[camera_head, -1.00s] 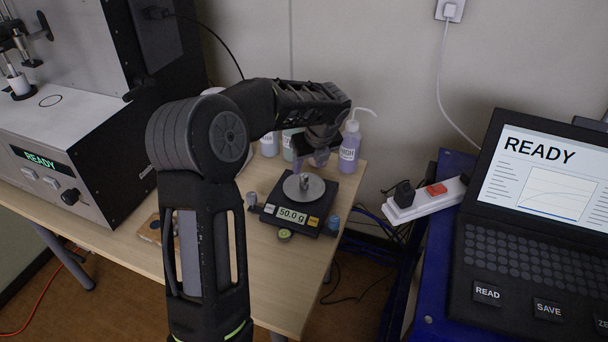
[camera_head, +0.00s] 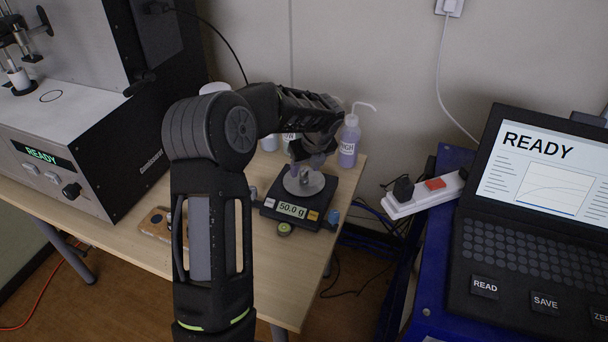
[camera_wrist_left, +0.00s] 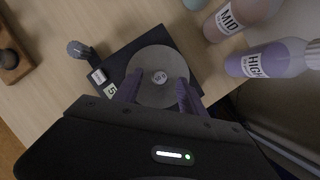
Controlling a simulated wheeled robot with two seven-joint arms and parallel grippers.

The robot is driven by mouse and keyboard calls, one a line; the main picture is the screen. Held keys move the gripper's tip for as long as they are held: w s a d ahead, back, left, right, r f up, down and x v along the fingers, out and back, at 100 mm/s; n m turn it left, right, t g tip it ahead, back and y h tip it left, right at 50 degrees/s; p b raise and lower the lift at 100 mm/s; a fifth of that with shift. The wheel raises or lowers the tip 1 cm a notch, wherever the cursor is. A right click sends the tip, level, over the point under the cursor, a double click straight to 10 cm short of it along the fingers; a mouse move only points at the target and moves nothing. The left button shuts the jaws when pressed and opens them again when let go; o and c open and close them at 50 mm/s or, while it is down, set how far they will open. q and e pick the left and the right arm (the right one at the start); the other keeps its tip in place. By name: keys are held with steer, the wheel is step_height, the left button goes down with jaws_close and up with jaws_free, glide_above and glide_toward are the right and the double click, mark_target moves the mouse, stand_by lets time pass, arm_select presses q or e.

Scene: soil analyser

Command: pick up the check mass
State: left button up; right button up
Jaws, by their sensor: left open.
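The check mass (camera_head: 306,177) is a small grey metal piece standing on the round pan of the balance (camera_head: 270,205), whose display reads 50.0 g. In the left wrist view its pale marked top (camera_wrist_left: 159,77) shows near the middle of the pan (camera_wrist_left: 150,58). My left gripper (camera_head: 303,166) is open just above the pan. In the wrist view its two purple-grey fingers (camera_wrist_left: 157,90) come in on either side of the mass, with gaps between. Contact with the mass cannot be told. My right gripper is not in view.
Bottles stand behind the balance, including a purple HIGH bottle (camera_head: 349,142) that also shows in the wrist view (camera_wrist_left: 270,60). A wooden block (camera_head: 155,223) lies left. The analyser (camera_head: 90,150) and laptop (camera_head: 530,200) flank the scene.

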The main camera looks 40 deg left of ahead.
mark_target(304, 170)
arm_select(q)
steer(key=shift+x, duration=1.55)
steer(key=shift+r, duration=0.1)
jaws_close()
